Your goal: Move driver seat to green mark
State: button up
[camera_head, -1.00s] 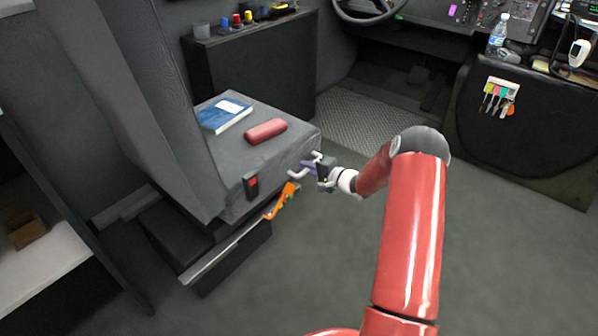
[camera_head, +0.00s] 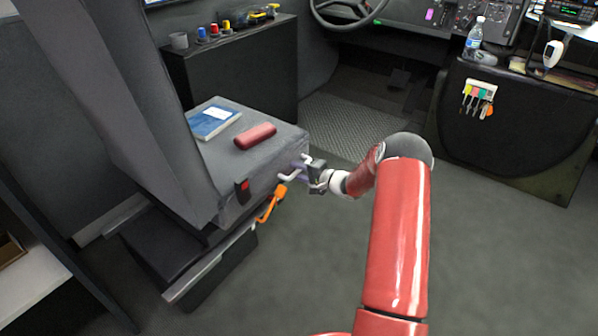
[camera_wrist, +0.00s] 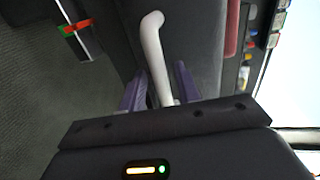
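The driver seat (camera_head: 250,172) is grey, with a tall backrest (camera_head: 152,130) at left in the head view. My gripper (camera_head: 308,172) is at its front lower edge. In the wrist view, the purple fingers of my gripper (camera_wrist: 158,85) are on both sides of a white handle (camera_wrist: 152,45) and appear shut on it. An orange lever (camera_head: 270,205) hangs below the seat's side. In the wrist view, a green patch (camera_wrist: 67,31) and a red patch (camera_wrist: 80,25) lie together by a metal strip at upper left. I cannot make out the green mark in the head view.
A blue book (camera_head: 213,121) and a red case (camera_head: 255,136) lie on the cushion. A metal rail (camera_head: 195,278) runs along the seat base. A black cabinet (camera_head: 240,75) stands behind. The floor (camera_head: 300,275) right of the seat is clear.

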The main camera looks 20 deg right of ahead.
jog(key=shift+a, duration=0.1)
jog(key=v, duration=0.8)
jog(key=shift+w, duration=0.1)
